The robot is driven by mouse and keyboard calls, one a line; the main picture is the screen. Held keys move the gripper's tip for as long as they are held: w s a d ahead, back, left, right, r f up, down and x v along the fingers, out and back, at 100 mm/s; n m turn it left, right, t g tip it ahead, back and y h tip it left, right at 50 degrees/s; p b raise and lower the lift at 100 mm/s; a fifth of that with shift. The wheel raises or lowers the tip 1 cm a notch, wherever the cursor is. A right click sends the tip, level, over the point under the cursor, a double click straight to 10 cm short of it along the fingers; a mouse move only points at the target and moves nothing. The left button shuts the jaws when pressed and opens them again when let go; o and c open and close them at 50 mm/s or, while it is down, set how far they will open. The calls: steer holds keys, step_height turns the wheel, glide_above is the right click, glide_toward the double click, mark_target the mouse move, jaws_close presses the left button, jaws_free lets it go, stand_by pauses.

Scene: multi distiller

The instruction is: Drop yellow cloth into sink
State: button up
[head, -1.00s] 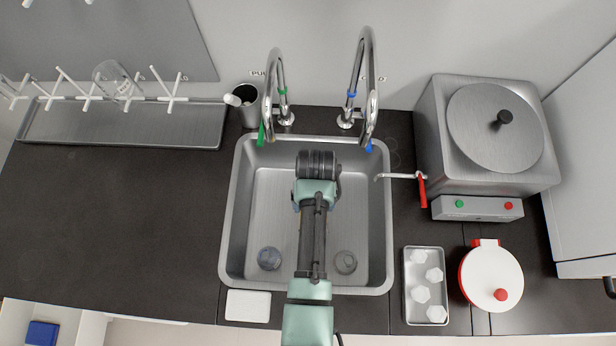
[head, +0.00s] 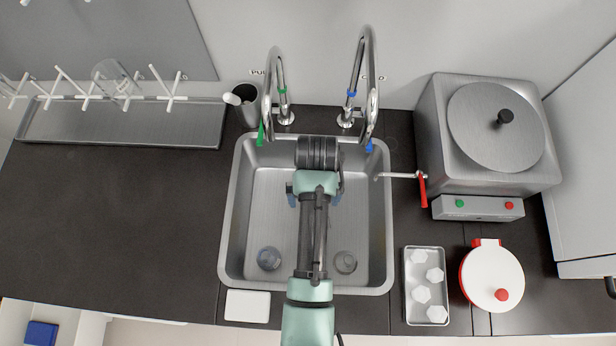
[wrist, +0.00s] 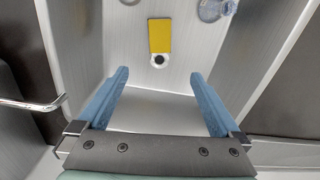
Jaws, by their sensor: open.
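The yellow cloth (wrist: 159,34) lies inside the sink, flat against the sink floor as far as I can tell, with one end beside the round drain (wrist: 158,60). In the head view my arm hides it. The steel sink (head: 258,215) is set in the dark counter. My gripper (wrist: 159,73) is open and empty, with its blue fingers spread wide. The cloth is apart from the fingers, beyond their tips. In the head view my gripper (head: 313,200) is over the middle of the sink.
A red-handled spout (head: 402,176) juts over the right rim. A metal tray (head: 425,286) and steel distiller (head: 480,140) stand to the right.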

step_height(320, 180, up, 9)
steer(key=shift+f, duration=0.2)
stand_by(0.5)
